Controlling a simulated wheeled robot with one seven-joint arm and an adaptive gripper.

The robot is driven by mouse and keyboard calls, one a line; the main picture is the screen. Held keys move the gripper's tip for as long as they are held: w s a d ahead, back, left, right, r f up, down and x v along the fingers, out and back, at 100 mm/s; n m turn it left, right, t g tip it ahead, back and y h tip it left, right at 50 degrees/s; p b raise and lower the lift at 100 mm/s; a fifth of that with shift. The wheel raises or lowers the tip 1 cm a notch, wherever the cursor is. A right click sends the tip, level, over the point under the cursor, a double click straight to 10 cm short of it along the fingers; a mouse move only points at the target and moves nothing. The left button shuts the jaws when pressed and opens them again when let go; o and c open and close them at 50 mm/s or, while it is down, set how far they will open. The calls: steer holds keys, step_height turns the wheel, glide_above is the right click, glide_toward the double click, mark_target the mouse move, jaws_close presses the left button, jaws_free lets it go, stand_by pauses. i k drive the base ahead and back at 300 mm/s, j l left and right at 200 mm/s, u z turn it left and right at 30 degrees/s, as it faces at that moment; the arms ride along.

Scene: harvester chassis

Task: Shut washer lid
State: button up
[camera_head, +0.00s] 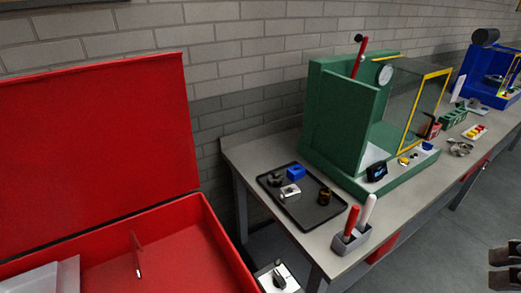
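The red washer (205,232) stands at the lower left, cut off by the left and bottom frame edges. Its red lid (95,130) is open and stands up almost vertically along the back, near the brick wall. Inside the red basin are a pale grey translucent piece (45,278) and a thin red part with a light tip (136,255). My gripper (504,266) shows only in part at the lower right edge. Its two dark fingers are apart with nothing seen between them. It is far to the right of the washer and its lid.
A grey workbench (262,160) runs along the wall to the right. It bears a black tray (300,208) with small parts, a green press (340,115) and a holder (350,240) with red and white handles. A small device (278,278) stands low between washer and bench. Floor is clear at lower right.

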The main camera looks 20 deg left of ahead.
mark_target(82, 148)
steer(key=u, duration=2.2)
